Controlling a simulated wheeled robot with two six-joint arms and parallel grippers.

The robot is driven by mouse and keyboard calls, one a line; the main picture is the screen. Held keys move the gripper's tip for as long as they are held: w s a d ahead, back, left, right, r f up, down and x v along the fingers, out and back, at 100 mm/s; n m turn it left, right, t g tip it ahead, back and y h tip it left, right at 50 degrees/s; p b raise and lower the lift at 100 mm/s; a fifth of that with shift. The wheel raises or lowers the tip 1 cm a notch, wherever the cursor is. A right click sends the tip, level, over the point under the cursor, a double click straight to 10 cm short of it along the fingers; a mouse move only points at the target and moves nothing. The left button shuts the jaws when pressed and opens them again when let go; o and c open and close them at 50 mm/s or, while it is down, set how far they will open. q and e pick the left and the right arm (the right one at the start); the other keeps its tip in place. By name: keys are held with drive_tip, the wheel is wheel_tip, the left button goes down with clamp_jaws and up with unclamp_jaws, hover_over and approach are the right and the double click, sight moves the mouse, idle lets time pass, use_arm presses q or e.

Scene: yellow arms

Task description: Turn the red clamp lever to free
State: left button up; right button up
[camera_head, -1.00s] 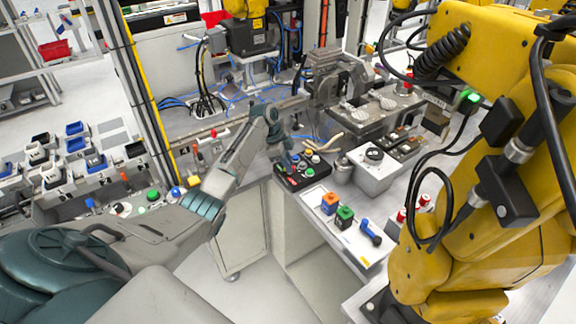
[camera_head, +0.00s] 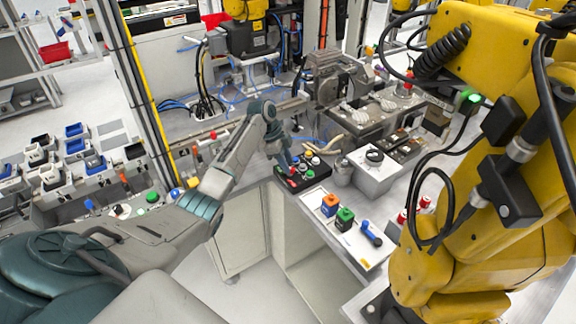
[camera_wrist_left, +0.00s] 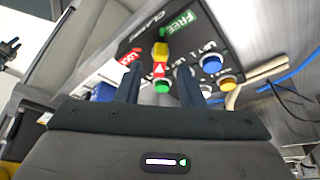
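The black clamp panel (camera_wrist_left: 205,35) fills the upper middle of the left wrist view, with a green FREE label (camera_wrist_left: 178,21) and a red LOCK label (camera_wrist_left: 130,57). The clamp lever (camera_wrist_left: 159,69), red with a yellow part beside it, lies between the labels. My left gripper (camera_wrist_left: 158,74) is open, its two dark fingers apart on either side of the lever's red part; contact cannot be told. In the head view the left gripper (camera_head: 287,165) is low over the left part of the panel (camera_head: 317,180) and hides some of it. My right gripper is not in view.
Green, blue and yellow buttons sit close to the lever, including a blue one (camera_wrist_left: 211,64). A white tray (camera_head: 350,245) with several coloured blocks is in front of the panel. A large yellow robot arm (camera_head: 455,240) fills the right side. Metal fixtures (camera_head: 340,85) stand behind.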

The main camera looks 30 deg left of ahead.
use_arm(q)
drive_tip(key=b+v, duration=0.2)
drive_tip(key=v, duration=0.7)
drive_tip(key=shift+r+b, duration=0.15)
drive_tip(key=shift+b, duration=0.25)
drive_tip(key=shift+s, duration=0.1)
